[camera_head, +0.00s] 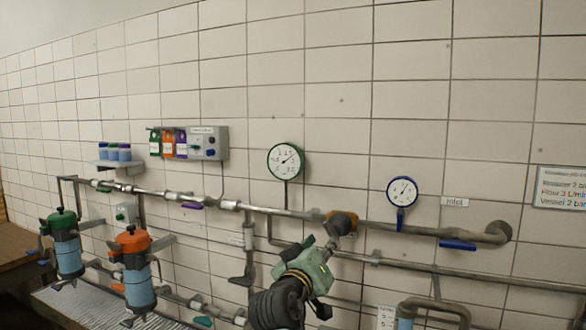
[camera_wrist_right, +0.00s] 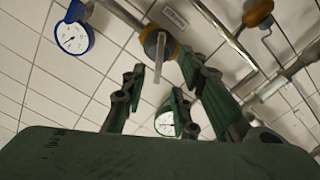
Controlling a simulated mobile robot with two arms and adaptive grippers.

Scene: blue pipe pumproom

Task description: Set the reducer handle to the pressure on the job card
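The reducer (camera_head: 342,218) is an orange-yellow body on the upper pipe, partly behind my right gripper in the head view. In the right wrist view the reducer (camera_wrist_right: 152,44) carries a grey bar handle (camera_wrist_right: 162,58) pointing toward the gripper. My right gripper (camera_head: 322,245) is in front of the reducer; its fingers (camera_wrist_right: 158,84) are apart, one on each side of the handle's line, with no clear contact. The job card (camera_head: 562,188) on the right wall appears to read reducer 2 bar, flow 3 L/min, vessel 2 bar. My left gripper is not in view.
A green-rimmed gauge (camera_head: 286,161) is left of the reducer, a blue-rimmed gauge (camera_head: 403,191) right of it. Green-topped (camera_head: 66,245) and orange-topped (camera_head: 134,265) vessels stand at left. A lower pipe runs beneath the reducer.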

